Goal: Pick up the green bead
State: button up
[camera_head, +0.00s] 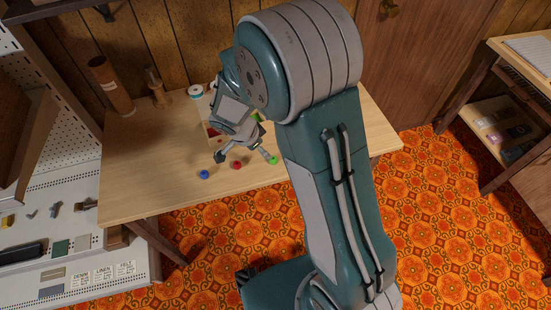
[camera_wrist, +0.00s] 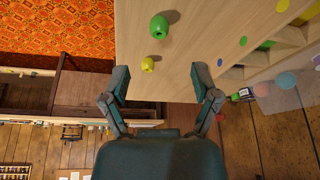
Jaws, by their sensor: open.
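The green bead (camera_wrist: 158,27) sits on the wooden tabletop near the top of the wrist view, with a dark hole facing up. A smaller yellow-green bead (camera_wrist: 147,64) lies below it, closer to my fingertips. My gripper (camera_wrist: 160,78) is open and empty, its two fingers spread apart, and both beads lie beyond its fingertips. In the head view my gripper (camera_head: 245,157) is low over the table's front part. A bright green bead (camera_head: 273,160) shows beside its right finger there; I cannot tell which of the two it is.
A blue bead (camera_head: 204,174) and a red bead (camera_head: 237,165) lie near the table's front edge. A compartment box with coloured dots (camera_wrist: 270,45) stands at the right of the wrist view. A brown cylinder (camera_head: 110,84) and wooden stand (camera_head: 157,88) are at the back left. The table's left part is clear.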

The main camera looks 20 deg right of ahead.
aim_at(273, 158)
notch_tip(273, 158, down, 3)
jog(key=shift+w+a+r, duration=0.1)
jog(key=shift+w, duration=0.05)
jog(key=d+f, duration=0.4)
jog(key=shift+w+d+f, duration=0.2)
jog(key=shift+w+f, duration=0.2)
jog(key=shift+f, duration=0.3)
jog(key=shift+a+f, duration=0.2)
jog(key=shift+a, duration=0.45)
jog(key=shift+c, duration=1.2)
jog(key=shift+d, duration=0.5)
jog(key=c, duration=0.6)
